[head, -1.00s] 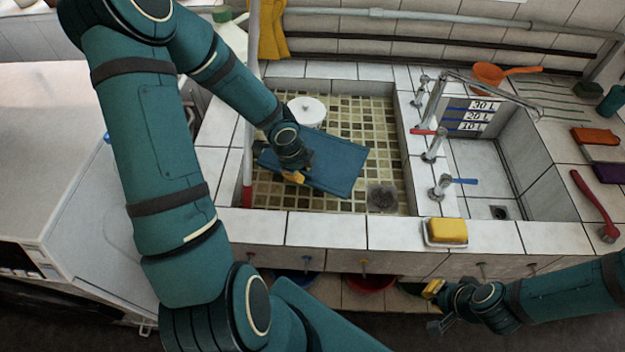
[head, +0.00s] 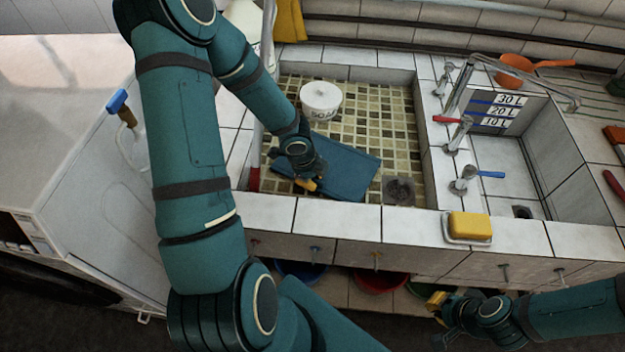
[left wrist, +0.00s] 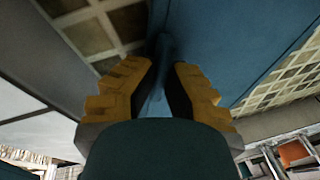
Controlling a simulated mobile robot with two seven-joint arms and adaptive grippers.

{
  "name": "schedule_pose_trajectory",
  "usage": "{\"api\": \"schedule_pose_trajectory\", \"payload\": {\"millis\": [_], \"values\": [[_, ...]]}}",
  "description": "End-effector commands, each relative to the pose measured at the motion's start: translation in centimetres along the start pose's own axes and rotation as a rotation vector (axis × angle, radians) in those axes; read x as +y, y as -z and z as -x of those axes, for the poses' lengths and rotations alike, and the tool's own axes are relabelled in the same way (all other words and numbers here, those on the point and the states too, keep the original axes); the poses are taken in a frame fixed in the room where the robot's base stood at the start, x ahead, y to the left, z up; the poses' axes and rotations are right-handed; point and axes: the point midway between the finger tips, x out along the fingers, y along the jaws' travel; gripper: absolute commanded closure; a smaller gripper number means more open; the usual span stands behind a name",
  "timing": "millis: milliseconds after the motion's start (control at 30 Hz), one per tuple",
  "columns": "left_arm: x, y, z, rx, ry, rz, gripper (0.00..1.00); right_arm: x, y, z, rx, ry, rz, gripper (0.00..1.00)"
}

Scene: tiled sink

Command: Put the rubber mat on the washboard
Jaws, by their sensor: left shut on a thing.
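The blue rubber mat (head: 346,169) is over the mosaic-tiled left basin, its lower edge overlapping the basin's front rim in the head view. My left gripper (head: 308,184) is at the mat's left part. In the left wrist view my left gripper (left wrist: 160,92) has its yellow ridged fingers closed on a fold of the mat (left wrist: 225,40). I cannot tell how far the mat is above the basin floor. My right gripper (head: 441,317) is open and empty, low in front of the sink. A surface with green ridges, possibly the washboard (head: 588,88), is at the far right.
A yellow sponge (head: 469,226) lies on the front rim. Taps (head: 462,185) and a tall spout stand between the basins. An orange ladle (head: 515,68) lies behind the right basin.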

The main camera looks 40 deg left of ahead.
Motion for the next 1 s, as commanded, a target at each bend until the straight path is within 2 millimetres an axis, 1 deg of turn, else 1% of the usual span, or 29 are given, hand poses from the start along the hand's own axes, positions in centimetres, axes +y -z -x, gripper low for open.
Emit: {"api": "schedule_pose_trajectory", "payload": {"millis": [133, 267, 300, 333, 633, 733, 867, 1000], "values": [[-0.1, 0.0, 0.2, 0.0, 0.002, 0.0, 1.0, -0.1, 0.0, 0.1, 0.001, 0.0, 0.0, 1.0], [0.0, 0.0, -0.2, 0.0, 0.002, 0.0, 1.0, 0.1, 0.1, -0.3, 0.002, 0.0, 0.0, 1.0], [0.0, 0.0, -0.1, -0.001, 0.0, 0.0, 0.75, 0.1, 0.1, -0.1, 0.002, 0.0, 0.0, 1.0], [0.0, 0.0, -0.1, -0.001, 0.0, 0.001, 0.66, 0.0, 0.1, -0.1, 0.002, 0.0, 0.0, 1.0], [0.0, 0.0, -0.1, -0.001, 0.0, 0.001, 0.66, 0.0, 0.1, -0.1, 0.002, 0.0, 0.0, 1.0], [-0.1, 0.0, 0.3, -0.001, 0.0, 0.001, 0.66, -0.1, 0.1, 0.2, 0.001, 0.0, 0.0, 1.0], [-0.1, 0.0, 1.9, -0.002, 0.002, 0.002, 0.66, -0.5, 0.1, 1.3, 0.001, 0.0, -0.001, 1.0], [-0.2, 0.0, 4.5, -0.002, 0.002, 0.003, 0.66, -1.1, 0.4, 2.9, 0.005, -0.001, -0.004, 1.0]]}}
